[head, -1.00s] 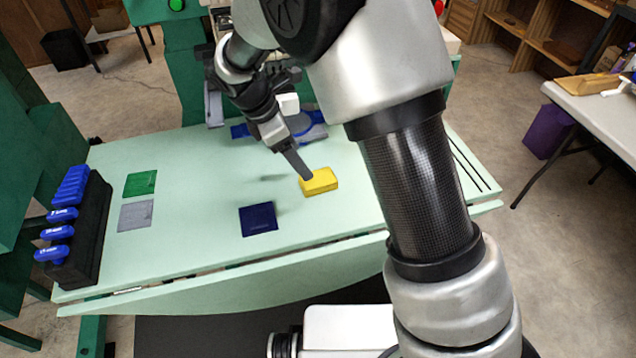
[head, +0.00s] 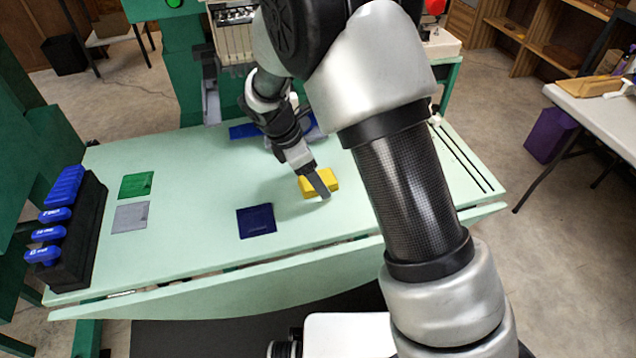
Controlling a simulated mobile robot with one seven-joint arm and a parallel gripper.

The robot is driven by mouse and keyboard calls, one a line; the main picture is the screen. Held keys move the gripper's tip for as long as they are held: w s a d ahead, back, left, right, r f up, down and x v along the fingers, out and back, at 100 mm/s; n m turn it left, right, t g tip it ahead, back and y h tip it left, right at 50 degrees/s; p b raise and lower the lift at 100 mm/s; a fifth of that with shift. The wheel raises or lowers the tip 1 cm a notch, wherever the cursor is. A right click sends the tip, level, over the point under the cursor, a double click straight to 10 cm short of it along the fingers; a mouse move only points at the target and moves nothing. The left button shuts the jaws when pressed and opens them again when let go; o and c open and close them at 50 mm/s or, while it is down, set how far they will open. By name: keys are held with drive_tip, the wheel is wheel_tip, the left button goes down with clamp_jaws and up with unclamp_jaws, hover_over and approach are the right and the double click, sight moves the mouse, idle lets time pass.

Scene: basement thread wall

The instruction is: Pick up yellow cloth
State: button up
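The yellow cloth (head: 332,182) looks like a small thick folded block. It lies on the pale green table, right of the middle. My gripper (head: 322,190) points down at it from the upper left. A grey finger crosses in front of the cloth and hides part of its middle; its tip reaches the cloth's near edge. Only one finger shows clearly, so I cannot tell the opening between the fingers or whether they touch the cloth.
A dark blue square (head: 256,221), a grey square (head: 131,217) and a green square (head: 136,185) lie flat on the pale green table (head: 190,250). A black rack with blue handles (head: 66,187) stands at the left end. A machine stands behind the table.

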drive_tip(key=shift+f, duration=0.2)
idle(0.5)
drive_tip(key=c, duration=1.1)
wheel_tip(320, 180, up, 10)
drive_tip(key=p, duration=0.2)
drive_tip(key=shift+r+p, duration=0.25)
drive_tip(key=shift+p, duration=0.05)
drive_tip(key=shift+o, duration=0.9)
drive_tip(key=shift+c, duration=0.6)
drive_tip(key=shift+d, duration=0.1)
